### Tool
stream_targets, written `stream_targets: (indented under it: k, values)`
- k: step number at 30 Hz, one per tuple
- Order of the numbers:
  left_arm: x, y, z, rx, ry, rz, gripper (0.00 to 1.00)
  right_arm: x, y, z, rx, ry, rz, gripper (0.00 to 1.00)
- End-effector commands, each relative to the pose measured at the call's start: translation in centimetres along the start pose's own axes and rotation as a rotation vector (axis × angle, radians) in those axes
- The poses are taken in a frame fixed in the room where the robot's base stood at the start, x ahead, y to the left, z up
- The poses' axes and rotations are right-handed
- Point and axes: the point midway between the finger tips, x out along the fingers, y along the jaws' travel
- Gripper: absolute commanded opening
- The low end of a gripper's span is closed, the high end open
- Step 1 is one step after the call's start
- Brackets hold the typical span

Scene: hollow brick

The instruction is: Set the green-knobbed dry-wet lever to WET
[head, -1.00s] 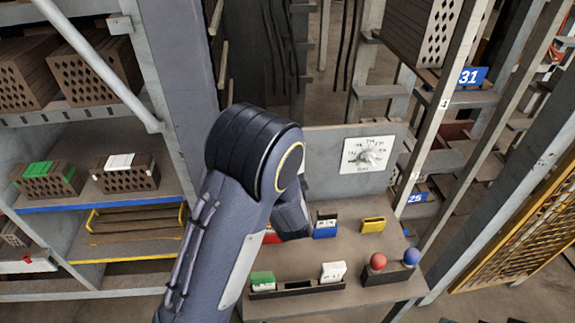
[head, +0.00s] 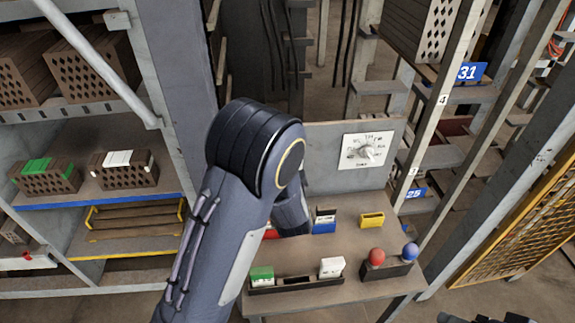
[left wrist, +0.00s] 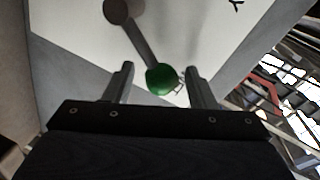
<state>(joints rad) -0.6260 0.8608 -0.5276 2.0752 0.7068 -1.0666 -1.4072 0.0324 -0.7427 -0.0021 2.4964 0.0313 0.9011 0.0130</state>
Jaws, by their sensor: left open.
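In the left wrist view the lever's green knob (left wrist: 161,79) sits between the two spread fingers of my left gripper (left wrist: 159,69), with a gap on each side. The grey lever shaft (left wrist: 141,42) runs from the knob up-left to a round dark pivot (left wrist: 117,10) on a white plate (left wrist: 75,35). A small black mark shows on the plate's upper right; no DRY or WET lettering is readable. In the head view my left arm hides the lever and its gripper. A dark part at the bottom right edge may be my right gripper (head: 485,318); its jaws are not discernible.
A grey panel with a white dial (head: 366,150) stands behind the bench (head: 330,254). The bench holds red (head: 376,257) and blue (head: 410,252) knobs, a card tray (head: 297,284) and a yellow holder (head: 371,219). Brick shelves stand left, metal posts right.

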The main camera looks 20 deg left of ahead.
Motion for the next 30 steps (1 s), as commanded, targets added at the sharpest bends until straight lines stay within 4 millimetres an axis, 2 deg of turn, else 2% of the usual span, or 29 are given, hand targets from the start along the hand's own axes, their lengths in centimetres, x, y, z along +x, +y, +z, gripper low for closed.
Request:
stream_targets:
  k: [9, 14, 18, 30]
  values:
    - [-5.0, 0.2, -0.1, 0.001, 0.005, 0.002, 0.51, 0.9, 0.4, 0.4, 0.0, 0.0, 0.0, 0.6]
    - [-6.9, 0.1, -0.1, 0.0, 0.003, 0.002, 0.51, 1.0, 0.5, 0.5, 0.0, 0.0, 0.0, 0.6]
    - [-7.5, 0.1, 0.0, 0.001, 0.002, 0.001, 0.51, 1.0, 0.5, 0.5, 0.0, 0.0, 0.0, 0.6]
    - [-7.5, 0.1, 0.0, 0.001, 0.001, 0.001, 0.51, 1.0, 0.5, 0.5, 0.0, 0.0, 0.0, 0.6]
